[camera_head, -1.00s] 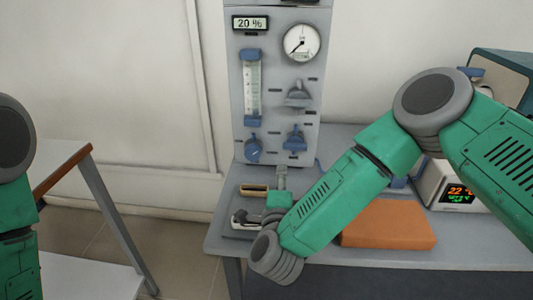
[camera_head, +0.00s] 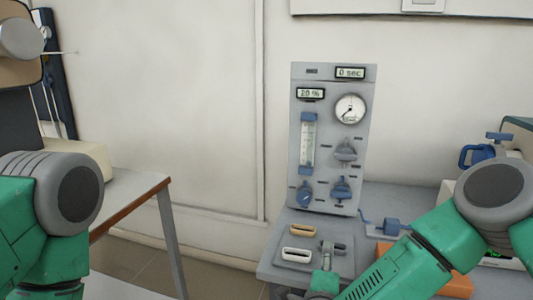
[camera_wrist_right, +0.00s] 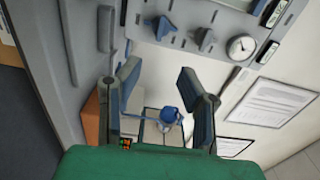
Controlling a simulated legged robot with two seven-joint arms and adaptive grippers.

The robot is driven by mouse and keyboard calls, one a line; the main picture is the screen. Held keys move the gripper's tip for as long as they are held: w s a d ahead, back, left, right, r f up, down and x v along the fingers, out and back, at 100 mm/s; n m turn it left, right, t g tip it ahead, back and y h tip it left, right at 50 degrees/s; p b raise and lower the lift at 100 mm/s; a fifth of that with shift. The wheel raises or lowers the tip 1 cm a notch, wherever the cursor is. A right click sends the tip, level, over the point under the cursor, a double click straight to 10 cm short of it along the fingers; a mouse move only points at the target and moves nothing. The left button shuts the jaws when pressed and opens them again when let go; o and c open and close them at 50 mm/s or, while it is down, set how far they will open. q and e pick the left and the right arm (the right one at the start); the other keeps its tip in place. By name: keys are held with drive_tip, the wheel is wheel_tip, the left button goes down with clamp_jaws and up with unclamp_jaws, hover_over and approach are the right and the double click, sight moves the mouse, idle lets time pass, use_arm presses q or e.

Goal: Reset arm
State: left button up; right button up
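My right arm reaches in from the right in the head view, with its gripper (camera_head: 329,250) low over the grey bench, in front of the control panel (camera_head: 331,140). In the right wrist view the two fingers (camera_wrist_right: 160,88) stand wide apart with nothing held between them. A blue-handled fitting (camera_wrist_right: 170,113) shows beyond the gap, at a distance. My left arm shows only as a green and grey section at the left edge of the head view; its gripper is out of view.
The grey bench (camera_head: 408,199) carries two slotted blocks, cream (camera_head: 303,230) and white (camera_head: 298,255), left of my right gripper. An orange block (camera_head: 458,284) lies partly behind my right arm. A brown-edged table (camera_head: 135,207) stands at left, with floor between it and the bench.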

drive_tip(key=s+d+f+n+g+y, duration=0.2)
drive_tip(key=s+f+n+g+y, duration=0.55)
drive_tip(key=s+f+n, duration=1)
drive_tip(key=s+d+f+n+g+h, duration=0.1)
drive_tip(key=s+d+g, duration=0.3)
drive_tip(key=s, duration=0.5)
drive_tip(key=s+d+f+n+g+h, duration=0.1)
drive_tip(key=s+d+f+n+g, duration=0.2)
drive_tip(key=s+d+g, duration=0.2)
drive_tip(key=s+d, duration=0.3)
drive_tip(key=s, duration=0.1)
drive_tip(key=shift+s+d+f, duration=0.15)
drive_tip(key=shift+d+f, duration=0.15)
